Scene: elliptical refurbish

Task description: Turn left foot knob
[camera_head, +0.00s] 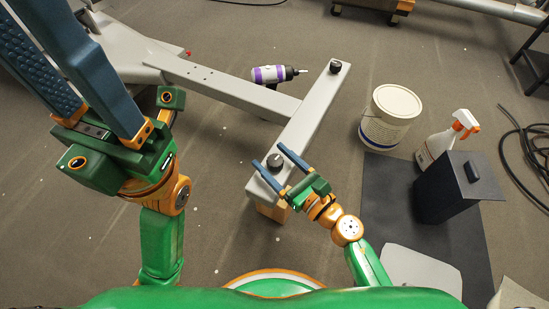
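The elliptical's grey foot bar (303,117) runs from the lower middle up to the right. A black round knob (275,162) stands on its near end and another black knob (335,67) on its far end. My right gripper (269,155) is at the near end of the bar. Its two blue fingers are apart, one to each side of the near knob in this view; I cannot tell whether they touch it. My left gripper (50,58) is raised at the upper left, large in view, with its fingers apart and nothing seen between them.
A purple and white drill (275,74) is by the frame's grey beam (215,84). At the right are a white bucket (391,116), a spray bottle (440,142), a dark box (446,190) on a dark mat (390,185), and a black cable (520,160). A wooden block (270,211) supports the bar.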

